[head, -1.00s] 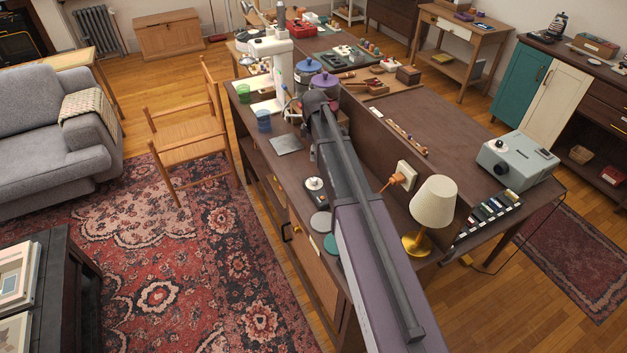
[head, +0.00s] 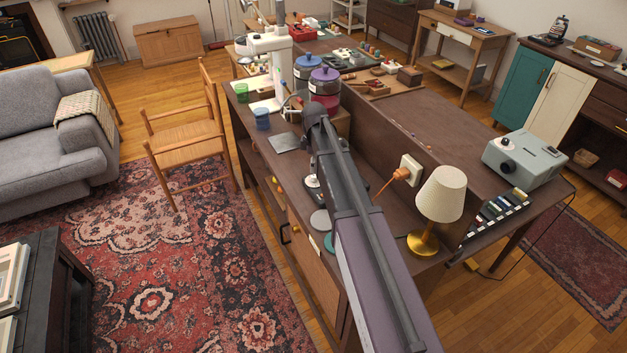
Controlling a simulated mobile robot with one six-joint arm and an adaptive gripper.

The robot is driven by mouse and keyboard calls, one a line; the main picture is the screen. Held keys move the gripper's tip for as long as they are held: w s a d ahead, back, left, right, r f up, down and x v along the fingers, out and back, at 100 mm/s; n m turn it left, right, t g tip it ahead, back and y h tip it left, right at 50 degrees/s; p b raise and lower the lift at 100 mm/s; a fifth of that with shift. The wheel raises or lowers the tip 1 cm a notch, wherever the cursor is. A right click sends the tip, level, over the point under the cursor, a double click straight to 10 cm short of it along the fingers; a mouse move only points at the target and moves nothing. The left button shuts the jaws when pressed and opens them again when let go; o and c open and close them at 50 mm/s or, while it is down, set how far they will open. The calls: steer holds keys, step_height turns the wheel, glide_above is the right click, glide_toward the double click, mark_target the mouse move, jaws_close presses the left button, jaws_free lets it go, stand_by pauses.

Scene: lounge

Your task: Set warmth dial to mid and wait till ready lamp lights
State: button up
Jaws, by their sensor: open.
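A small dark unit with a white knob (head: 312,181) sits on the long brown bench (head: 262,150), left of my arm. My arm partly covers it. I cannot tell if this knob is the warmth dial, and its markings are too small to read. No lit ready lamp can be made out. My arm reaches from the bottom of the view over the bench to a joint near the purple-lidded jar.
A table lamp (head: 440,195), a wall socket with an orange plug (head: 401,175) and a raised divider (head: 375,140) stand right of my arm. Jars (head: 323,88) and a white machine (head: 268,45) stand beyond it. A grey metal plate (head: 285,143) lies left.

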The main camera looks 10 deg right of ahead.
mark_target(314, 176)
steer(key=shift+f+b, duration=2.45)
steer(key=shift+f, duration=0.25)
jaws_close()
